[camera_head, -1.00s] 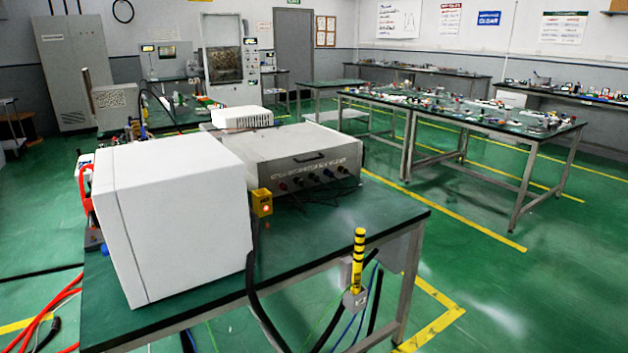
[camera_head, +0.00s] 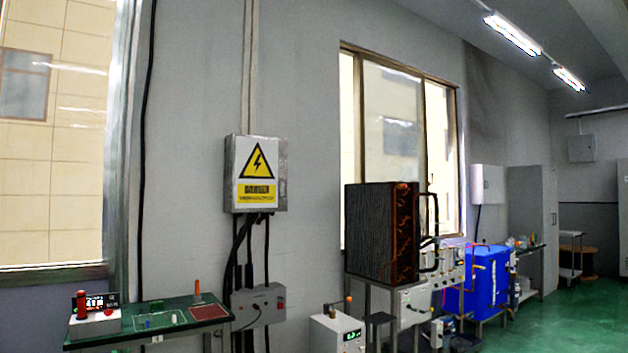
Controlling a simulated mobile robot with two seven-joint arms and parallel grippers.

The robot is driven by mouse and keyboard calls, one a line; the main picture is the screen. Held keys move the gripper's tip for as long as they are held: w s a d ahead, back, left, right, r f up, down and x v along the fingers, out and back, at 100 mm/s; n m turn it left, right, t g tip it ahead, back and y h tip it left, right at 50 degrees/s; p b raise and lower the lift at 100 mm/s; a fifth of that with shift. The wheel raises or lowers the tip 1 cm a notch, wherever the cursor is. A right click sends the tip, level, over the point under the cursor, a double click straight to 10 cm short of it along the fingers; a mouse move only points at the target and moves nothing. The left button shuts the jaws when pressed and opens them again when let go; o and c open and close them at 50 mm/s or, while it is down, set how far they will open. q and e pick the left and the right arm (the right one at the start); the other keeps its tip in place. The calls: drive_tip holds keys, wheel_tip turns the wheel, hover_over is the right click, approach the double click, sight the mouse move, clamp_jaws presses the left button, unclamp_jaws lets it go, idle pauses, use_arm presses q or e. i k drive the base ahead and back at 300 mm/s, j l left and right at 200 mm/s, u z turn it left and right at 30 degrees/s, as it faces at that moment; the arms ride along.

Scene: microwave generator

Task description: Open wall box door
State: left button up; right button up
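A grey metal wall box (camera_head: 283,170) hangs on the grey wall, left of the middle of the head view. Its door is shut and carries a white and yellow warning sign (camera_head: 257,178) with a lightning triangle. Thick black cables run down from its underside, and conduits rise from its top. Other, plainer wall boxes show farther right: a white one (camera_head: 488,184) beyond the window and a small grey one (camera_head: 581,148) on the far wall. Neither of my grippers is in view.
A green-topped bench (camera_head: 150,335) stands at lower left. A smaller grey box (camera_head: 258,306) sits on the wall below the wall box. A dark finned unit (camera_head: 382,233) and a blue machine (camera_head: 487,281) stand to the right. Green floor (camera_head: 575,320) is open at lower right.

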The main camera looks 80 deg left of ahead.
sight(260, 174)
drive_tip(key=u, duration=2.8)
drive_tip(key=i+z, duration=0.1)
drive_tip(key=i, duration=4.15)
drive_tip(key=i+z, duration=0.6)
